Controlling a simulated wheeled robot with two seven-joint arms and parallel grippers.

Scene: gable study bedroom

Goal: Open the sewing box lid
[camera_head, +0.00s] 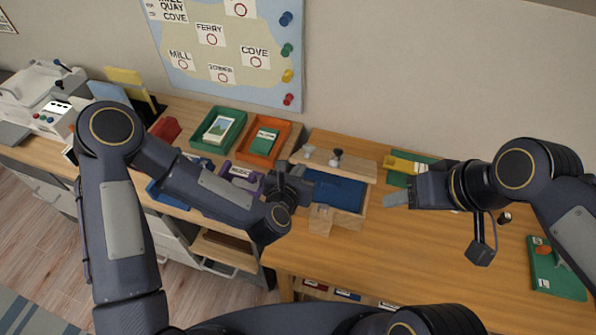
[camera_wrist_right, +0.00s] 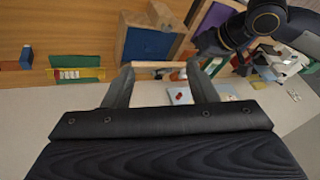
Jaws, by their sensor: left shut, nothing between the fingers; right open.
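The sewing box (camera_head: 349,216) is a light wooden box on the desk, with a large blue panel (camera_head: 337,189) framed in wood. I cannot tell whether the blue is the lid or the lining. In the right wrist view the blue panel (camera_wrist_right: 149,43) shows near the top. A small wooden block (camera_head: 321,219) is at its front edge. My left gripper (camera_head: 303,188) is shut and empty at the box's left side; whether it touches is unclear. My right gripper (camera_head: 396,199) is open and empty, right of the box; its spread fingers show in the right wrist view (camera_wrist_right: 160,85).
Green (camera_head: 234,117) and orange (camera_head: 281,132) trays stand back left, and a purple holder (camera_head: 241,172) nearer. A yellow-and-green item (camera_head: 400,164) lies back right. Desk right of the box is mostly clear.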

